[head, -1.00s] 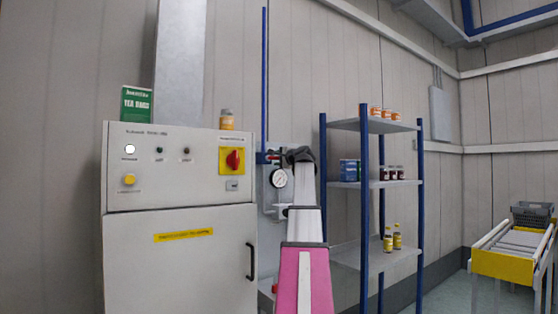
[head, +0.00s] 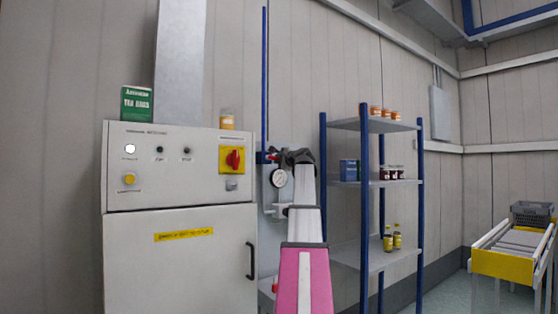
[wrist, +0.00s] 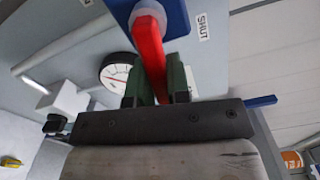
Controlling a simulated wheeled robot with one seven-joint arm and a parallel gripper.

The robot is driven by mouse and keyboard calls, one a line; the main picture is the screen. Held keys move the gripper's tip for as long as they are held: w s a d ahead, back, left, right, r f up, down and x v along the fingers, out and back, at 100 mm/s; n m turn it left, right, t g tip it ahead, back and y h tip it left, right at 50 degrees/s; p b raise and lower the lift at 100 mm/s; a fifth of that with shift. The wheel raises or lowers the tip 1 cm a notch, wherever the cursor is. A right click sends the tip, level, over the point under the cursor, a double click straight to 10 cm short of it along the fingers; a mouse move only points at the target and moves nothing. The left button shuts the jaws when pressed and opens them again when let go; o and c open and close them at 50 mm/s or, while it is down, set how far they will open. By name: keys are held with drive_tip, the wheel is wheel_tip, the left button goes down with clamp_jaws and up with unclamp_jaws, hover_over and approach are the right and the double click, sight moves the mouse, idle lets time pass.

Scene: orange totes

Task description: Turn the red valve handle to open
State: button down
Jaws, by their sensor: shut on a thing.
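The red valve handle (wrist: 149,48) shows in the wrist view, running from a blue valve body (wrist: 178,14) down between my green fingers. My gripper (wrist: 157,84) is shut on the handle's lower end. A white label reading SHUT (wrist: 203,26) lies right of the blue body. In the head view my gripper (head: 284,156) is at the wall panel, at the blue pipe just above the gauge.
A round pressure gauge (head: 279,177) sits close below my gripper; it also shows in the wrist view (wrist: 116,73). A grey control cabinet (head: 180,255) stands at left. A blue-post shelf (head: 366,220) with jars and bottles stands close at right.

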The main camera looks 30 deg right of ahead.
drive_tip(key=shift+s+a+f+m, duration=0.1)
drive_tip(key=shift+a+f+m, duration=0.6)
drive_tip(key=shift+m, duration=1.9)
drive_tip(key=shift+s+a+f+m, duration=0.1)
drive_tip(key=shift+a+f+m, duration=0.55)
drive_tip(key=shift+m, duration=1.95)
drive_tip(key=shift+a+f+m, duration=0.5)
drive_tip(key=shift+a+m, duration=0.35)
drive_tip(key=shift+m, duration=1.75)
drive_tip(key=shift+a, duration=0.1)
drive_tip(key=c, duration=1.1)
unclamp_jaws()
drive_tip(key=shift+s, duration=0.1)
drive_tip(key=s, duration=0.7)
drive_tip(key=s+d, duration=0.1)
drive_tip(key=s, duration=0.2)
drive_tip(key=shift+s, duration=0.3)
